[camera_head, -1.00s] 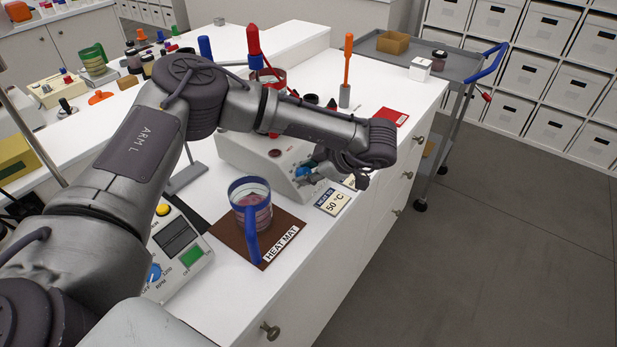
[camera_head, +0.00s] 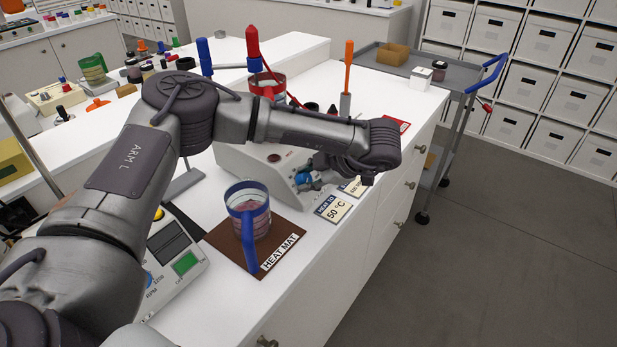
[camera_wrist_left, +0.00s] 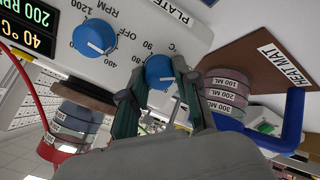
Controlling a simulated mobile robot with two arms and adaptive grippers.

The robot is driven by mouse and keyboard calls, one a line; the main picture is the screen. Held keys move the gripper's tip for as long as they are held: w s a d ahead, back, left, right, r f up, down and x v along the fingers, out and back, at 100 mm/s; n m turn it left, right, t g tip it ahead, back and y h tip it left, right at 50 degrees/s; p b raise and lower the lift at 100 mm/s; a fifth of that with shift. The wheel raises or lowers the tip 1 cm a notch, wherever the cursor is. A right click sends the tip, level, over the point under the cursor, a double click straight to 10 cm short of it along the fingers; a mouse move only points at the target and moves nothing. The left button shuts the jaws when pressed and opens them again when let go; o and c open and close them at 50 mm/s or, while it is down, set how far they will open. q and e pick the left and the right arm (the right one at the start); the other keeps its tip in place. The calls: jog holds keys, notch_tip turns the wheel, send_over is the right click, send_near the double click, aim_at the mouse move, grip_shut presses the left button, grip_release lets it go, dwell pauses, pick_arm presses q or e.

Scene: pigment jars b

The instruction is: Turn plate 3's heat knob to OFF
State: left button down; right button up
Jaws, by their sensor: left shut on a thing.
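The hot plate (camera_head: 240,160) is a white box with a sloped front, partly behind my left arm. In the left wrist view its panel reads "PLATE", with the number cut off at the edge. The blue heat knob (camera_wrist_left: 157,69), beside a °C scale with 80 and 90 legible, sits between the fingers of my left gripper (camera_wrist_left: 160,85), which is shut on it. In the head view the knob (camera_head: 303,178) shows below my wrist. Its exact pointer setting is hard to read. A second blue knob (camera_wrist_left: 94,37) has an RPM scale with OFF. My right gripper is not in view.
A display (camera_wrist_left: 35,28) reads 200 RPM and 40 °C. A blue-handled jug (camera_head: 246,207) stands on a brown heat mat (camera_head: 223,236) close to the plate. A 50 °C card (camera_head: 334,209) lies by the bench edge. Another controller (camera_head: 178,262) stands at the left.

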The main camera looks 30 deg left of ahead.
pick_arm(q)
jog(key=c, duration=0.8)
grip_release()
jog(key=shift+c, duration=0.2)
jog(key=v, duration=1.2)
jog(key=shift+d+f, duration=0.1)
jog(key=shift+d, duration=0.1)
